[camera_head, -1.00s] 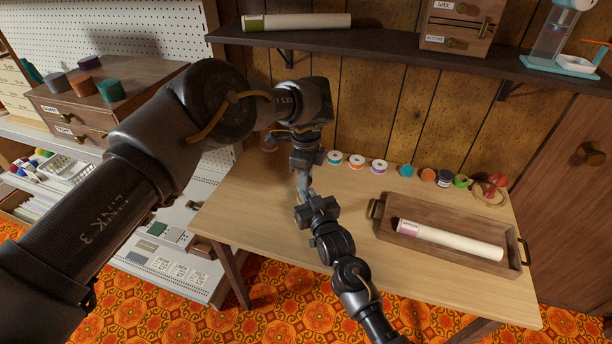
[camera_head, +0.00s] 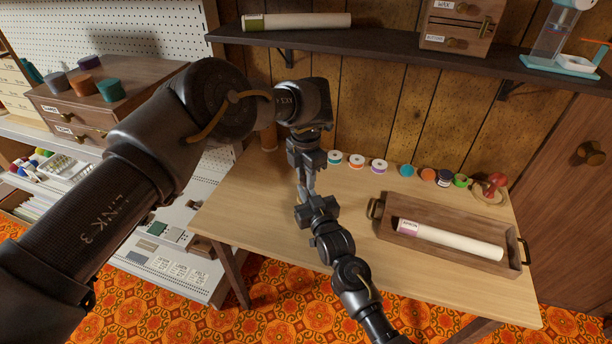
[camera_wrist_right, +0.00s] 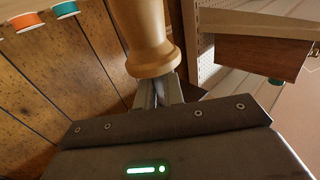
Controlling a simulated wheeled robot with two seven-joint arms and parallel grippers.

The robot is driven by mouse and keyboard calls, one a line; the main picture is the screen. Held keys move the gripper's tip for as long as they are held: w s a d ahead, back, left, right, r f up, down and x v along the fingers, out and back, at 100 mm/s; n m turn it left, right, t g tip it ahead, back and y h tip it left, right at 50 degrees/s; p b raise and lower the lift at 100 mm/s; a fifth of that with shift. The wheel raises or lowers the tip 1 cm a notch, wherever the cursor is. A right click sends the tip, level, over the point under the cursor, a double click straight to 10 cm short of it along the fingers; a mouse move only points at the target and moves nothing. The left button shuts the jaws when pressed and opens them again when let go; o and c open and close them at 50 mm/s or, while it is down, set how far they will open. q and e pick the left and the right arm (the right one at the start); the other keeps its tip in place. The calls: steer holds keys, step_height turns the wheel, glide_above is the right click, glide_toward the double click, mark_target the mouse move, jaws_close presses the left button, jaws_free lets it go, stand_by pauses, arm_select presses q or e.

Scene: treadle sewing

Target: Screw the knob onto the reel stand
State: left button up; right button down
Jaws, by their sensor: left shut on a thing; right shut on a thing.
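My left gripper (camera_head: 307,180) points down over the left part of the table and is shut. What it holds is too small or hidden to make out. My right gripper (camera_head: 308,200) reaches in from the front, its fingers close below the left one's in the picture; it also shows in the right wrist view (camera_wrist_right: 157,92). There its fingers are shut at the flared end of a pale turned wooden piece (camera_wrist_right: 148,35), which covers the fingertips. I cannot tell whether this is the stand or the knob. No thread is visible.
A brown upright cylinder (camera_head: 268,135) shows behind my left wrist. Several thread spools (camera_head: 379,166) line the table's back edge. A red-topped thing (camera_head: 494,182) stands at the right end. A wooden tray (camera_head: 455,262) holds a white roll (camera_head: 450,241). The table's front left is clear.

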arm_select(q)
steer(key=o, duration=1.1)
steer(key=shift+r, duration=2.3)
steer(key=shift+c, duration=0.4)
steer(key=shift+w+r, duration=0.25)
steer(key=shift+r, duration=0.45)
steer(key=n, duration=0.2)
steer(key=r+n, duration=0.1)
steer(key=n, duration=0.3)
steer(key=shift+d+r, duration=0.1)
steer(key=shift+r, duration=0.15)
steer(key=n, duration=0.6)
steer(key=shift+s+r, duration=0.2)
steer(key=shift+r, duration=0.05)
steer(key=n, duration=0.4)
